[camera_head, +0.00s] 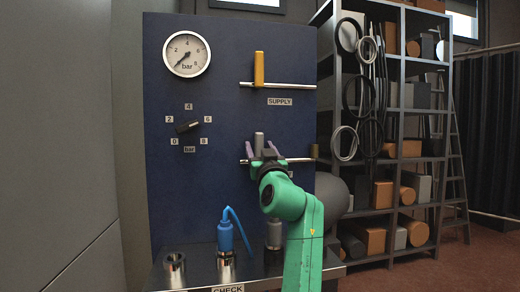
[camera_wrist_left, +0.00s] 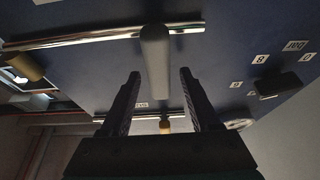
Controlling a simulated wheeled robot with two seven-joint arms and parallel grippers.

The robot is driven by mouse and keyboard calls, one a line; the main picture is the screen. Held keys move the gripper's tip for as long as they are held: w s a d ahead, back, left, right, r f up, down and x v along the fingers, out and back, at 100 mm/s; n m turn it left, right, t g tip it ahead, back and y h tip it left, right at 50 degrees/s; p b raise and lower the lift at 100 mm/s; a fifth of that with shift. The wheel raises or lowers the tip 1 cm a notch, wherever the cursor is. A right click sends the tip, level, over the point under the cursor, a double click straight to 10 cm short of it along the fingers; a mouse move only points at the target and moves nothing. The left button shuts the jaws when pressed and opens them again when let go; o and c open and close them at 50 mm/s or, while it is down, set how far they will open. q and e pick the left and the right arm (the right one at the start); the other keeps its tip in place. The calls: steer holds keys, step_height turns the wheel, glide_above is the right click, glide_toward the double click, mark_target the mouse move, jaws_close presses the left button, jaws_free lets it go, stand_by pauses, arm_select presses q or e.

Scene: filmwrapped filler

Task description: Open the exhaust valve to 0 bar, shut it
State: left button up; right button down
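The lower valve has a grey upright handle (camera_head: 259,140) on a horizontal pipe (camera_head: 300,160); its label is hidden behind my gripper. My left gripper (camera_head: 262,152) is open in front of this handle. In the left wrist view the grey handle (camera_wrist_left: 155,60) lies between the lines of the two open fingers (camera_wrist_left: 158,82), with a gap on both sides; contact does not show. The gauge (camera_head: 187,54) has its needle pointing lower left, near 0. My right gripper is not in view.
Above, a yellow supply handle (camera_head: 259,68) stands upright on its pipe. A black knob (camera_head: 187,126) sits among number labels at left. A loaded shelf (camera_head: 397,150) is at right.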

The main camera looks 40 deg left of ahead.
arm_select(q)
steer(key=shift+d, duration=0.1)
steer(key=b+v, duration=0.3)
steer(key=v, duration=1.1)
steer(key=shift+s+b, duration=0.15)
steer(key=shift+b, duration=0.2)
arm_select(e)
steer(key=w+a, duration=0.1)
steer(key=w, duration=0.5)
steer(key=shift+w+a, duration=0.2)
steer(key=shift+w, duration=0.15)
arm_select(q)
steer(key=shift+d+f, duration=0.1)
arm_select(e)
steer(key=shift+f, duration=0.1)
